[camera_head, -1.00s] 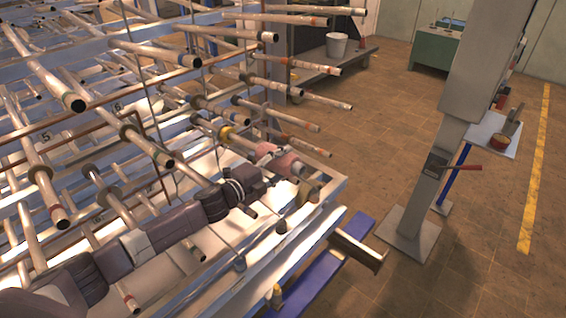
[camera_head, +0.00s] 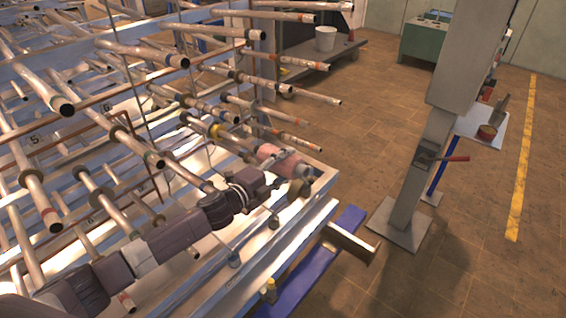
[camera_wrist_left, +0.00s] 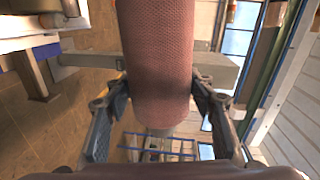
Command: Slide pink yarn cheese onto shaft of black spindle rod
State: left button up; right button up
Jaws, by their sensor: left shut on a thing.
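The pink yarn cheese (camera_head: 290,166) is held by my left gripper (camera_head: 275,174) at the right end of the rack. In the left wrist view the cheese (camera_wrist_left: 155,50) is a long pink knitted-looking cylinder lying between the two dark fingers of the gripper (camera_wrist_left: 160,95), which are shut on it. Many spindle rods, such as one with a dark end (camera_head: 150,160), stick out of the rack. I cannot tell which one is the black spindle rod, nor whether the cheese touches any rod. My right gripper is out of view.
The rack's pale lower rail (camera_head: 290,240) runs below my left arm, with a blue beam (camera_head: 310,265) beneath. A grey post (camera_head: 415,185) stands on the right. A trolley with a white bucket (camera_head: 325,38) is behind. The tiled floor between is clear.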

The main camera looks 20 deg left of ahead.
pick_arm(q)
jog(key=shift+s+d+p, duration=0.2)
jog(key=shift+s+d, duration=0.05)
jog(key=shift+d, duration=0.4)
jog(key=shift+s+d+p, duration=0.15)
jog(key=shift+s+d, duration=0.1)
jog(key=shift+d, duration=0.5)
jog(key=shift+r, duration=0.1)
jog(key=shift+r+p, duration=0.25)
jog(key=shift+p, duration=0.15)
dwell(0.6)
dwell(0.3)
jog(key=shift+w+a+f+b, duration=0.15)
jog(key=shift+w+a, duration=0.15)
jog(key=shift+a, duration=0.5)
jog(key=shift+w+a+b, duration=0.1)
jog(key=shift+w+a, duration=0.2)
jog(key=shift+a, duration=0.5)
jog(key=shift+w+a+f+b, duration=0.15)
jog(key=shift+w+a, duration=0.15)
jog(key=shift+a, duration=0.5)
dwell(0.5)
jog(key=shift+w+a+f, duration=0.1)
jog(key=shift+w+a, duration=0.1)
jog(key=shift+a, duration=0.4)
jog(key=shift+w+a, duration=0.2)
jog(key=shift+a, duration=0.35)
dwell(0.8)
